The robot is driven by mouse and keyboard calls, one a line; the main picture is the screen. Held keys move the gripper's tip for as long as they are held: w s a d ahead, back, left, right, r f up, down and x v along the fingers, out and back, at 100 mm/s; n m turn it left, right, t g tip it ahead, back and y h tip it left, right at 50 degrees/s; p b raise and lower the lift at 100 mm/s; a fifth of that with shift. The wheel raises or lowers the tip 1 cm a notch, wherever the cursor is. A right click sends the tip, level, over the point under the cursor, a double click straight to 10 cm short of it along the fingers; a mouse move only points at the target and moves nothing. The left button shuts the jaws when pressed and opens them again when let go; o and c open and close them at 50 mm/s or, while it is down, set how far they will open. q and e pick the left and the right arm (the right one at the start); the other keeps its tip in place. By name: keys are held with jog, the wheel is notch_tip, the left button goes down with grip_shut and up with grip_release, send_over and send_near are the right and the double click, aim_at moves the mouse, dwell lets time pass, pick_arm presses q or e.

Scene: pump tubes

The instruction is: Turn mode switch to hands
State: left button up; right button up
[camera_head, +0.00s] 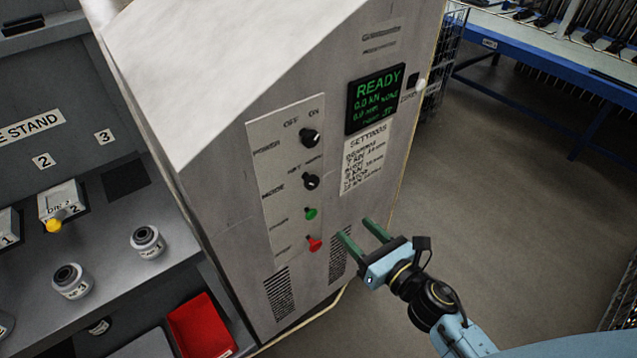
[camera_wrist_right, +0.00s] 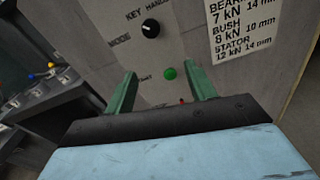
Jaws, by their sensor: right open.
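The mode switch (camera_head: 311,181) is a round black knob on the pale control panel of the grey cabinet, below the power knob (camera_head: 309,137). In the right wrist view the mode knob (camera_wrist_right: 151,29) shows ahead of and above the fingers, with "KEY" and "HAND" lettering above it. Its pointer direction is too small to tell for sure. My right gripper (camera_head: 358,235) is open and empty, in front of the lower panel, right of and below the knobs. In the wrist view its two green fingers (camera_wrist_right: 161,88) stand apart, not touching the knob. My left gripper is out of view.
A green button (camera_head: 310,213) and a red button (camera_head: 315,244) sit below the mode knob. A lit display (camera_head: 375,98) and a settings sheet (camera_head: 367,157) are to the right. A bench with labelled parts and a red bin (camera_head: 200,327) lies left. Floor right of the cabinet is clear.

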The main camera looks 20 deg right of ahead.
aim_at(314, 184)
jog(key=w+a+r, duration=0.1)
jog(key=w, duration=0.3)
jog(key=w+a+n+p, duration=0.1)
jog(key=w+a, duration=0.1)
jog(key=w, duration=0.2)
jog(key=w+a+r+n, duration=0.1)
jog(key=w+a, duration=0.1)
jog(key=w, duration=0.2)
jog(key=shift+w+r+y, duration=0.3)
jog(key=shift+w+y, duration=0.05)
jog(key=shift+y, duration=0.05)
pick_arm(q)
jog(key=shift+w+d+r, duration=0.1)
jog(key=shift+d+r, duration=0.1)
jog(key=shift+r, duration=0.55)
pick_arm(e)
jog(key=c, duration=0.9)
jog(key=shift+c, duration=0.2)
